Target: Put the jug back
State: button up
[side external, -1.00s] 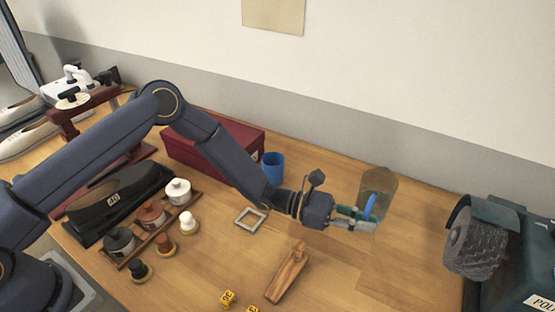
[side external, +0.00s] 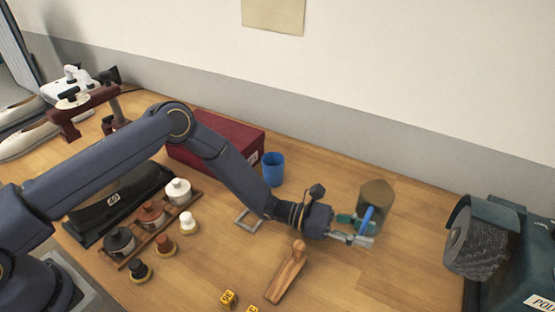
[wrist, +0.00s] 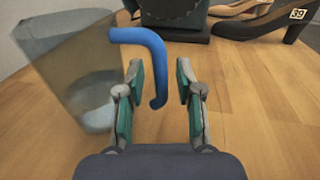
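The jug (side external: 375,194) is a smoky, see-through vessel with a blue handle (side external: 367,219). It looks upright on the wooden table at the right, just beyond my gripper. In the wrist view the jug (wrist: 75,70) fills the upper left, and its handle (wrist: 155,50) hooks down between my fingers. My gripper (side external: 362,230) is low over the table on the handle side of the jug. In the wrist view my gripper (wrist: 158,90) is open, with a gap between the handle and each teal finger pad.
A wooden wedge-like piece (side external: 287,275) lies near my gripper. A square frame (side external: 248,221), a blue cup (side external: 273,169) and a dark red box (side external: 235,142) stand farther left. A dark teal case with a grey roll (side external: 477,248) stands right. Bare table lies between jug and case.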

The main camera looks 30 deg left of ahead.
jog(key=shift+a+r, duration=0.15)
jog(key=shift+a, duration=0.1)
jog(key=a, duration=0.3)
jog(key=s+a, duration=0.1)
jog(key=a, duration=0.3)
jog(key=s+a, duration=0.1)
jog(key=a, duration=0.2)
jog(key=shift+s+a, duration=0.1)
jog(key=shift+a, duration=0.2)
jog(key=shift+s+a+r, duration=0.1)
jog(key=shift+a+r, duration=0.1)
jog(key=shift+a, duration=0.1)
jog(key=s+a+r+m+g+y, duration=0.3)
jog(key=s+a+r+m+y, duration=0.1)
jog(key=s+r+m, duration=0.25)
jog(key=s+a+r+m+g+y, duration=0.25)
jog(key=s+r+m, duration=0.25)
jog(key=r+m, duration=0.25)
jog(key=s+a+r+m+t+y, duration=0.2)
jog(key=s+a+r+y, duration=0.1)
jog(key=a, duration=0.4)
jog(key=s+a+r+m+t+y, duration=0.2)
jog(key=s+a+r+t+y, duration=0.1)
jog(key=a, duration=0.4)
jog(key=s+a+r+m+t+y, duration=0.2)
jog(key=s+a+r+y, duration=0.1)
jog(key=s+a+y, duration=0.2)
jog(key=shift+s+a+r+m+t, duration=0.3)
jog(key=shift+s+a+m+t, duration=0.1)
jog(key=shift+s+a, duration=0.55)
